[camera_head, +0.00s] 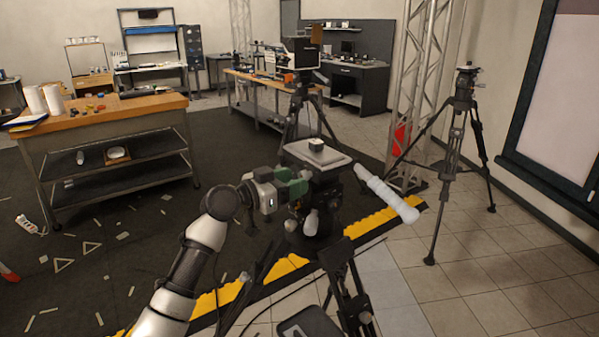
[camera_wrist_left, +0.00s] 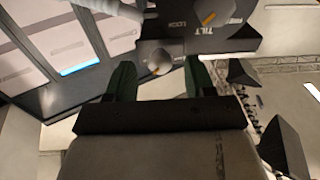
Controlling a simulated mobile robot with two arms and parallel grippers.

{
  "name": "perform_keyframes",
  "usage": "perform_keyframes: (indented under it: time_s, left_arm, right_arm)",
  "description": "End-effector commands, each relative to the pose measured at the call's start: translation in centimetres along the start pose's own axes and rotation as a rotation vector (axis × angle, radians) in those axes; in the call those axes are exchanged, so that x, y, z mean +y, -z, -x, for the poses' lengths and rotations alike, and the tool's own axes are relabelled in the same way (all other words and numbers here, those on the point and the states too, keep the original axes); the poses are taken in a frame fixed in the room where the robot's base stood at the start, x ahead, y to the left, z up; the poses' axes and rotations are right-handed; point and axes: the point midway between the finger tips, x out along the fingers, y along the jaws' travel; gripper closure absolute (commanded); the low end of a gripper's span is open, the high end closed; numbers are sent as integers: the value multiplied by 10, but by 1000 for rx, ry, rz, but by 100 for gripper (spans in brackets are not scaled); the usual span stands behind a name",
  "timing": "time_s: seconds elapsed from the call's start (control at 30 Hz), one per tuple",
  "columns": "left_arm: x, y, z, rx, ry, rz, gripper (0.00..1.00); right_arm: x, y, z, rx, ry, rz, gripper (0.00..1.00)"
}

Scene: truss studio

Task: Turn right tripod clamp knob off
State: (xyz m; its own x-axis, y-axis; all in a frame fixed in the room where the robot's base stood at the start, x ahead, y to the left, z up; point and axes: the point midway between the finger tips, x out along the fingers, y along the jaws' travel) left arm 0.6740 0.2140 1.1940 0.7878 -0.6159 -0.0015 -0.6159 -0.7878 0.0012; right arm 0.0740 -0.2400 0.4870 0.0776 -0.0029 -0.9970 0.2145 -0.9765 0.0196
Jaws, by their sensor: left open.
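The near tripod's dark head, with a grey top plate (camera_head: 322,157), stands in front of me in the head view. Pale knobs show on its lower part, one of them a light grey knob (camera_head: 311,222). My left gripper (camera_head: 300,186), with green fingers, is open beside the left of this head. A larger dial with an orange mark (camera_wrist_left: 216,12) is beside printed "TILT" and "LOCK" labels. My right gripper is not in view.
A pale pan handle (camera_head: 388,195) sticks out right of the head. Another tripod (camera_head: 457,130) stands at right by a metal truss (camera_head: 415,80). A wooden workbench (camera_head: 105,112) is at left. The tiled floor at right is largely clear.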

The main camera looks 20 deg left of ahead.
Motion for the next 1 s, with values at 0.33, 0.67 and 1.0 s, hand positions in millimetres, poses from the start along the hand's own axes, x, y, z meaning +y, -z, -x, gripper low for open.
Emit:
perform_keyframes:
  time_s: [0.33,0.67,1.0]
  left_arm:
    - [0,0,-26,0,1,0,46]
    - [0,-1,-26,0,1,0,66]
    - [0,0,-25,0,1,5,95]
  right_arm:
    - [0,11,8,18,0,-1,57]
    - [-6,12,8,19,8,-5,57]
    - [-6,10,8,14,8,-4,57]
